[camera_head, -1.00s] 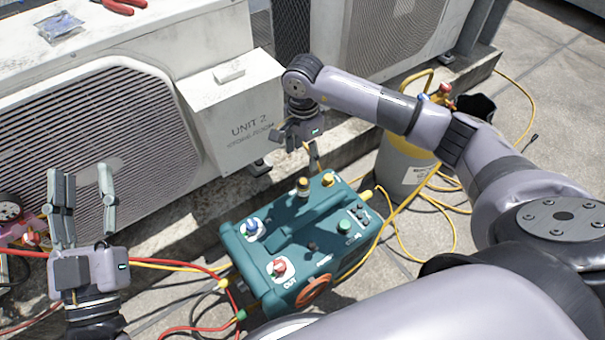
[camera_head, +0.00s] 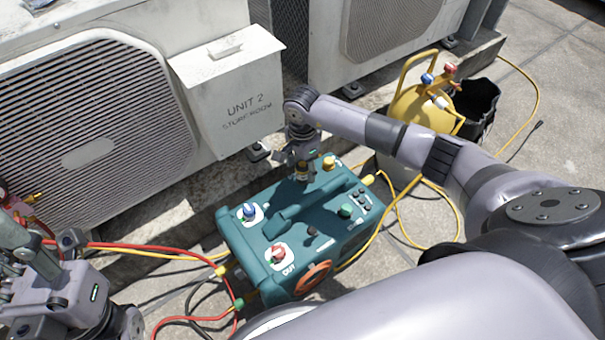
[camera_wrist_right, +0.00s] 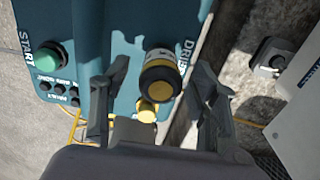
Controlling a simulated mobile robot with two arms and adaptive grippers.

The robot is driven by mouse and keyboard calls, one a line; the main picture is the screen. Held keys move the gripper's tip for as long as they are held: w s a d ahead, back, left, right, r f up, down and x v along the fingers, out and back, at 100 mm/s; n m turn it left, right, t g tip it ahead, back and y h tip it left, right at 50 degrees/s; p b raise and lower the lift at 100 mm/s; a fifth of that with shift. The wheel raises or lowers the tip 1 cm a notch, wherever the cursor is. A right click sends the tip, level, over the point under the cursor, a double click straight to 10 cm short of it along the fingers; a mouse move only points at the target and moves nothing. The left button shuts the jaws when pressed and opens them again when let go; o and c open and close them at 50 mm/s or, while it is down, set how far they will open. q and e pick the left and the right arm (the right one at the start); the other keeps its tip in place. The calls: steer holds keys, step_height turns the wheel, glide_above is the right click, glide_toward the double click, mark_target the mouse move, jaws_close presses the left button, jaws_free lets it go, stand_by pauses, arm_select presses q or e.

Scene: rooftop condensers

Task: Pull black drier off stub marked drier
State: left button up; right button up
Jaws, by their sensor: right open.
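The black drier (camera_wrist_right: 161,78) is a short dark cylinder with yellow and pale bands, standing on the teal machine (camera_head: 300,225) beside the printed word DRIER, which is partly covered in the right wrist view. In the head view the drier (camera_head: 302,171) shows just below my right gripper (camera_head: 301,160). My right gripper (camera_wrist_right: 162,78) is open, its two fingers on either side of the drier with gaps; I see no firm contact. The stub under the drier is hidden. My left gripper (camera_head: 45,243) is at the lower left, cut by the frame edge, its jaws unclear.
A yellow cap (camera_head: 328,162) stands close to the drier. Blue (camera_head: 249,212) and red (camera_head: 278,254) knobs sit on the machine. Red and yellow hoses run left. A condenser box marked UNIT 2 (camera_head: 232,90) is behind; a yellow cylinder (camera_head: 410,106) is at the back right.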

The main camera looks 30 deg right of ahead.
steer(key=shift+f+b, duration=0.35)
steer(key=shift+f, duration=1.05)
jaws_close()
